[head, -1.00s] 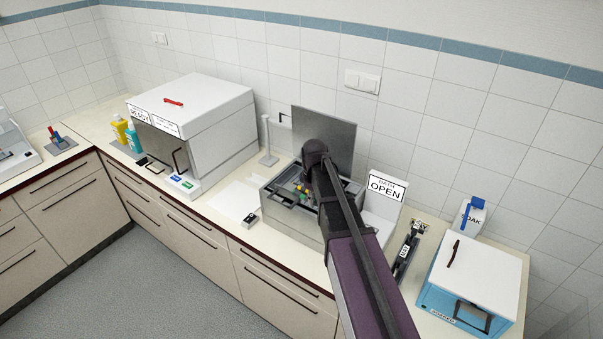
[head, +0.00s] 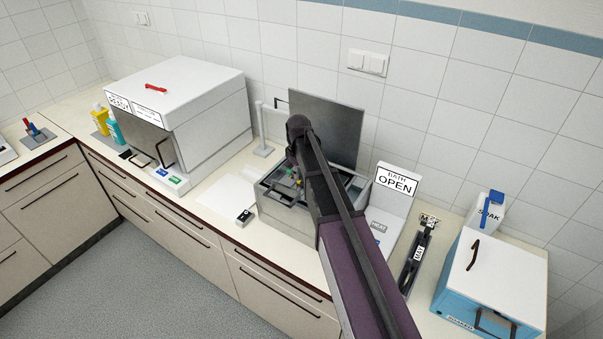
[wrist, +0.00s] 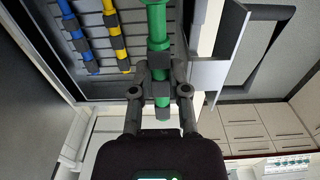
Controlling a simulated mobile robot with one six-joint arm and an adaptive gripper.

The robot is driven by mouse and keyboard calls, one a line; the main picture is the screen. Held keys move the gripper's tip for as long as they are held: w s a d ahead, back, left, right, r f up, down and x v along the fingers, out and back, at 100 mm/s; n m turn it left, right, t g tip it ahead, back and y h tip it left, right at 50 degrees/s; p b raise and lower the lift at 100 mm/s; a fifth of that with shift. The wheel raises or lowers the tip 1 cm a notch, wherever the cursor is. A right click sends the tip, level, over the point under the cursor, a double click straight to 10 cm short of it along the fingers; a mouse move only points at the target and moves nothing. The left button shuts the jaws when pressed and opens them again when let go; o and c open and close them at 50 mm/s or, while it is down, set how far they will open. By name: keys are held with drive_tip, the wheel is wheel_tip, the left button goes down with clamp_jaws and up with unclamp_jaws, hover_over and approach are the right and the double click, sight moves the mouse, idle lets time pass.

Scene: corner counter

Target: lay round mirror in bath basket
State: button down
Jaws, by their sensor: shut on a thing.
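My gripper (wrist: 160,88) is shut on a green-handled tool (wrist: 157,28) in the wrist view. Its far end runs out of the frame, so I cannot see whether it carries a round mirror. Behind it is the slatted grey bath basket (wrist: 140,51), with a blue-handled tool (wrist: 78,38) and a yellow-handled tool (wrist: 115,38) lying in it. I cannot tell whether the green tool touches the basket. In the head view the grey bath (head: 283,222) stands with its lid (head: 328,108) raised. My arm hides the gripper and part of the basket there.
A sign reading OPEN (head: 396,181) stands right of the bath. A white cabinet (head: 190,95) stands to the left. A black tray (head: 418,258), a SOAK container (head: 486,214) and a blue box with a white top (head: 488,270) are to the right.

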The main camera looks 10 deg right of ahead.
drive_tip(key=shift+w+f+b, duration=0.35)
drive_tip(key=shift+w+f, duration=0.15)
drive_tip(key=shift+f, duration=0.25)
drive_tip(key=shift+f+b, duration=4.1)
drive_tip(key=shift+b, duration=0.25)
drive_tip(key=shift+f+b, duration=0.45)
drive_tip(key=c, duration=0.5)
unclamp_jaws()
drive_tip(key=shift+d, duration=0.1)
drive_tip(key=shift+c, duration=0.2)
drive_tip(key=shift+r, duration=0.1)
drive_tip(key=shift+r+p, duration=4.25)
drive_tip(key=shift+p, duration=0.15)
drive_tip(key=shift+r, duration=0.1)
